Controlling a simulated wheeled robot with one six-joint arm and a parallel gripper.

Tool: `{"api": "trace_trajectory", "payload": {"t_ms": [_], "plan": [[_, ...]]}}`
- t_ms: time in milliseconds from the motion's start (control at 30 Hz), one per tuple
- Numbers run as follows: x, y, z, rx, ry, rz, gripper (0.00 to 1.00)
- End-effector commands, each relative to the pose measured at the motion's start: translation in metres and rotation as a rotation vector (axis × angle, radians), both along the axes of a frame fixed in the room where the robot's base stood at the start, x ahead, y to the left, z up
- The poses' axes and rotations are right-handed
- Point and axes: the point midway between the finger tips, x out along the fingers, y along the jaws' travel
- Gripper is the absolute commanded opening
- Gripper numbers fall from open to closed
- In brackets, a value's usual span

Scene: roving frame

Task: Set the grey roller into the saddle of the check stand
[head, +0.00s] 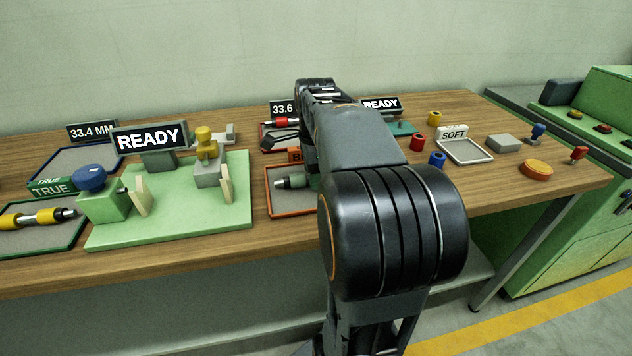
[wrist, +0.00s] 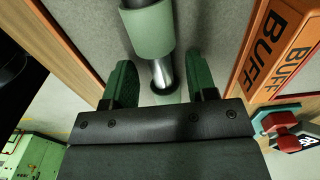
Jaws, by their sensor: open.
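The grey roller (wrist: 148,30), a grey-green sleeve on a shiny metal shaft, lies in the orange-rimmed BUFF tray (head: 293,214). In the head view one end of the roller (head: 290,182) shows left of my arm; the rest is hidden. My gripper (wrist: 160,75) is open in the wrist view, one green finger on each side of the shaft, neither visibly touching it. My arm hides the gripper in the head view. The check stand (head: 180,232) is a green plate at left, with two pale uprights, a blue knob, a yellow-topped clamp and a READY sign; nothing lies between its uprights.
A green-rimmed TRUE tray (head: 60,240) with a yellow roller (head: 35,218) is left of the stand. A red roller (head: 280,122) lies behind the BUFF tray. Several small coloured parts and a SOFT tray (head: 465,151) are at right. A green cabinet (head: 575,210) stands beyond the bench.

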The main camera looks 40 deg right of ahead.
Motion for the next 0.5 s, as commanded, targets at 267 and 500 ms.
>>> {"api": "trace_trajectory", "payload": {"t_ms": [267, 500], "plan": [[0.0000, -0.0001, -0.0083, 0.000, 0.000, 0.000, 0.52], [0.0000, -0.0001, -0.0082, 0.000, 0.000, 0.000, 0.31]]}}
